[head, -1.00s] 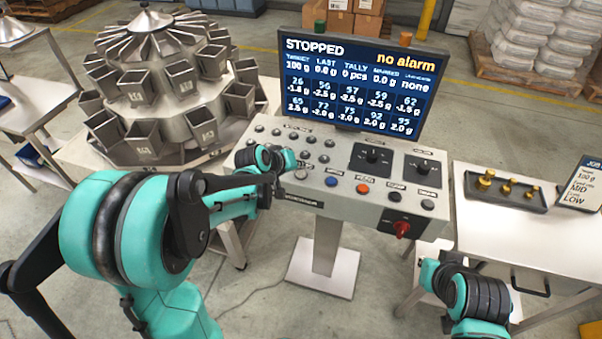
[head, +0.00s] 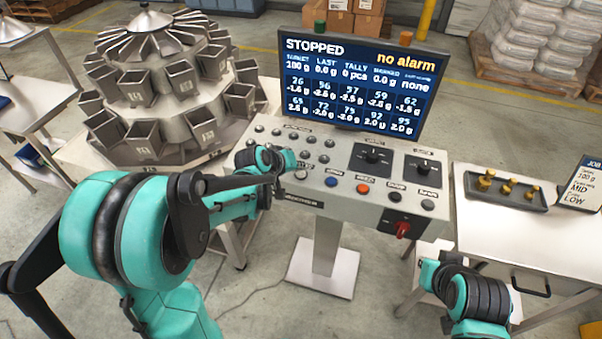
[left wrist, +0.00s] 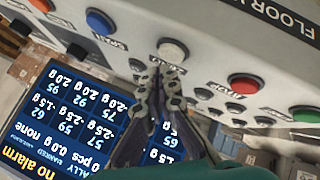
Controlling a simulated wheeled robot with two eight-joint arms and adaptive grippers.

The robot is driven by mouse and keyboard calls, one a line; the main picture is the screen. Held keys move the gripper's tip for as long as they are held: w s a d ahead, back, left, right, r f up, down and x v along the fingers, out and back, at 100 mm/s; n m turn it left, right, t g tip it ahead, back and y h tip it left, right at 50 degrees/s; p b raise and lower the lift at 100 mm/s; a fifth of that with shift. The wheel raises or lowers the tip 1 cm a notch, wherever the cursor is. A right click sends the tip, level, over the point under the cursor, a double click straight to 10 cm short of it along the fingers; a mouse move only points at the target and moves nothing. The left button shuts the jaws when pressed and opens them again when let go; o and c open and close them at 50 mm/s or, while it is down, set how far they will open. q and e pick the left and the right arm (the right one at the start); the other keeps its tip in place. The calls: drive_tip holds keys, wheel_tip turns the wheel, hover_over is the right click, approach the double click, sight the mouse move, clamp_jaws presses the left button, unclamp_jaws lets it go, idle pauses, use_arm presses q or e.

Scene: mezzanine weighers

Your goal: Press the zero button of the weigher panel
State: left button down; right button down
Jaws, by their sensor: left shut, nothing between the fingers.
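The weigher panel (head: 345,205) is a light grey sloped console with a front row of buttons under a screen reading STOPPED and no alarm. A white button (left wrist: 172,50) lies just past my left fingertips in the left wrist view; it also shows in the head view (head: 302,175). I cannot read its label. My left gripper (left wrist: 170,78) is shut and empty, its tips pointing at the white button; contact cannot be told. In the head view my left gripper (head: 281,181) is mostly hidden by its wrist. My right forearm shows at lower right, its fingers out of sight.
Knobs (head: 372,156) and a red rotary switch (head: 402,230) are on the panel. A side table (head: 510,230) stands right.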

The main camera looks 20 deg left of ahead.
sight(299, 175)
use_arm(q)
drive_tip(key=shift+f, duration=0.35)
drive_tip(key=shift+f+b, duration=0.4)
drive_tip(key=shift+b, duration=0.2)
idle(0.3)
drive_tip(key=shift+r, duration=0.15)
drive_tip(key=shift+r+p, duration=0.65)
drive_tip(key=shift+r, duration=0.1)
wheel_tip(299, 175, up, 5)
drive_tip(key=p, duration=0.4)
idle(0.5)
drive_tip(key=shift+s, duration=0.1)
idle(0.4)
